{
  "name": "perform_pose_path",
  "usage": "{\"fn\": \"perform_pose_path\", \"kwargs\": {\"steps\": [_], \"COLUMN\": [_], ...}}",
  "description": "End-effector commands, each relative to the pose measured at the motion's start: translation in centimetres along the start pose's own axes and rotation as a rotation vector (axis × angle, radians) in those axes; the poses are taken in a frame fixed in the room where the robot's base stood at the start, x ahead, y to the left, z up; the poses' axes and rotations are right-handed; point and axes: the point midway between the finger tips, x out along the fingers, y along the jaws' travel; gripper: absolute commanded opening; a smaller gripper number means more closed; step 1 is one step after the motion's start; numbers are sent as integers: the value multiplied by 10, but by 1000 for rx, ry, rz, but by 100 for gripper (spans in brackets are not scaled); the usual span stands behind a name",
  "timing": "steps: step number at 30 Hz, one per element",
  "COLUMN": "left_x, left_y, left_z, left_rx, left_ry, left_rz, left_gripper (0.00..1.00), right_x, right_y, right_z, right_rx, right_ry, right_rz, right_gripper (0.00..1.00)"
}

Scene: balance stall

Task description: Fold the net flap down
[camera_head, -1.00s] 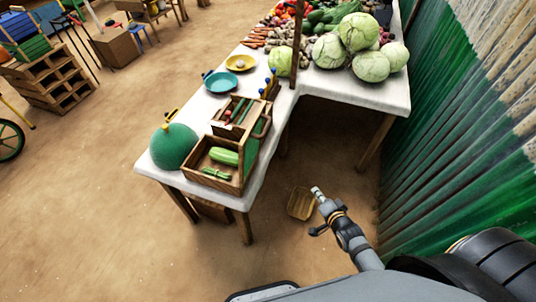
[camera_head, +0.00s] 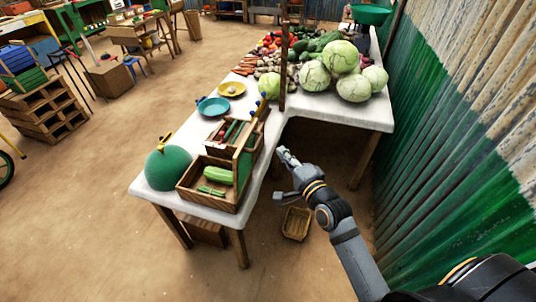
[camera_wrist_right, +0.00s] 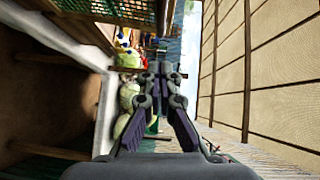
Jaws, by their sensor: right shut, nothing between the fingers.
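The net flap (camera_head: 244,158) shows as a green panel standing up along the right side of a wooden crate (camera_head: 212,204) on the stall table. In the right wrist view, green netting in a wooden frame (camera_wrist_right: 120,9) shows at the top, cut off by the picture edge. My right gripper (camera_head: 287,154) is shut and empty, to the right of the flap and apart from it, beside the table edge. In its wrist view the fingertips (camera_wrist_right: 160,68) are together. My left gripper is not in view.
The white table (camera_head: 150,193) holds a green dome (camera_head: 168,168), a teal bowl (camera_head: 213,106), a yellow plate (camera_head: 231,89) and several cabbages (camera_head: 340,56). A wooden post (camera_head: 283,60) stands by its inner corner. A basket (camera_head: 296,224) is on the floor. A corrugated wall (camera_head: 470,150) is at the right.

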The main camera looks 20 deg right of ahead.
Motion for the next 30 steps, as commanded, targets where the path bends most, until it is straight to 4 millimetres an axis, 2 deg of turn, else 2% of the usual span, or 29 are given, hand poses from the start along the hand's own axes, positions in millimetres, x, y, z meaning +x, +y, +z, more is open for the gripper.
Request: {"fn": "perform_pose_path", "kwargs": {"steps": [3, 10, 25, 30], "left_x": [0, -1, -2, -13], "left_y": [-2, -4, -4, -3], "left_z": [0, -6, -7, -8], "left_rx": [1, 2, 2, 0], "left_ry": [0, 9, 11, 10], "left_rz": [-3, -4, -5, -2], "left_gripper": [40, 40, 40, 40], "right_x": [25, 43, 48, 50], "right_y": [-2, -1, 0, -6], "right_z": [0, 22, 27, 19], "right_rx": [3, 2, -3, -24], "right_ry": [1, 2, 2, 1], "right_rz": [-2, 2, 4, 21], "right_gripper": [0, 0, 0, 0]}}
